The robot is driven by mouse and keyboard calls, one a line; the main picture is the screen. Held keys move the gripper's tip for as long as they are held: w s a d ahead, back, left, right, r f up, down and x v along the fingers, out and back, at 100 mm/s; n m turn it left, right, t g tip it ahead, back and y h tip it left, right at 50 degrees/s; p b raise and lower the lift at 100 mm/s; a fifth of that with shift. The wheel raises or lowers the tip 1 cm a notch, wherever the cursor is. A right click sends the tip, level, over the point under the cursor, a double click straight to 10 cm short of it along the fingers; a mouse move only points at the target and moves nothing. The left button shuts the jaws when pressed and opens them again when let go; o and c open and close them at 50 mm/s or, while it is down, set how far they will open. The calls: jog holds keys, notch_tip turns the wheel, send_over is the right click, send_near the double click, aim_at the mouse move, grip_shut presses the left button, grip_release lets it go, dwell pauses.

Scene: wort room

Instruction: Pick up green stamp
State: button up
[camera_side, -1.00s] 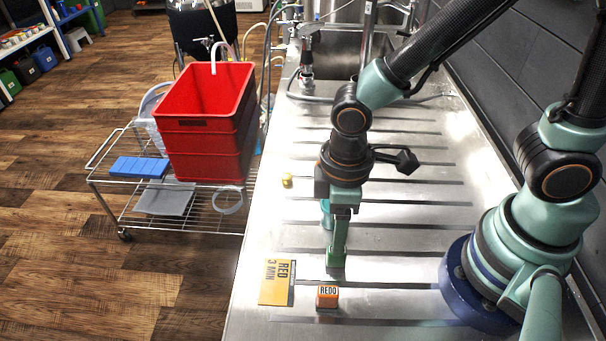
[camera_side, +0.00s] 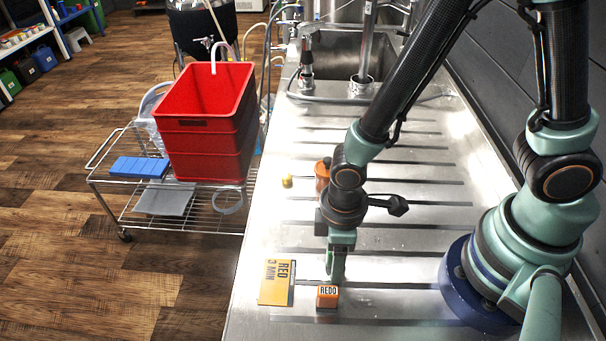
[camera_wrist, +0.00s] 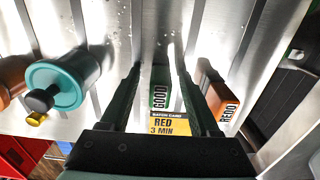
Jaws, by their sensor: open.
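The green stamp (camera_wrist: 160,88), labelled GOOD, stands on the steel counter. In the wrist view it shows between the fingers of my gripper (camera_wrist: 158,76), which are open with a gap on both sides. In the side view a little of the stamp (camera_side: 329,262) shows beside the fingers of my gripper (camera_side: 337,270), low over the counter; the rest is hidden behind them. I cannot tell exactly how far down the stamp the fingertips reach.
An orange REDO stamp (camera_side: 327,298) stands close in front; a yellow RED 3 MIN card (camera_side: 275,283) lies to its left. Behind are an orange jar (camera_side: 322,172) and a small yellow piece (camera_side: 287,181). A teal capped container (camera_wrist: 62,82) shows in the wrist view.

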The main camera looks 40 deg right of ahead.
grip_shut()
jog(key=shift+r, duration=0.15)
notch_tip(320, 180, up, 20)
dwell(0.8)
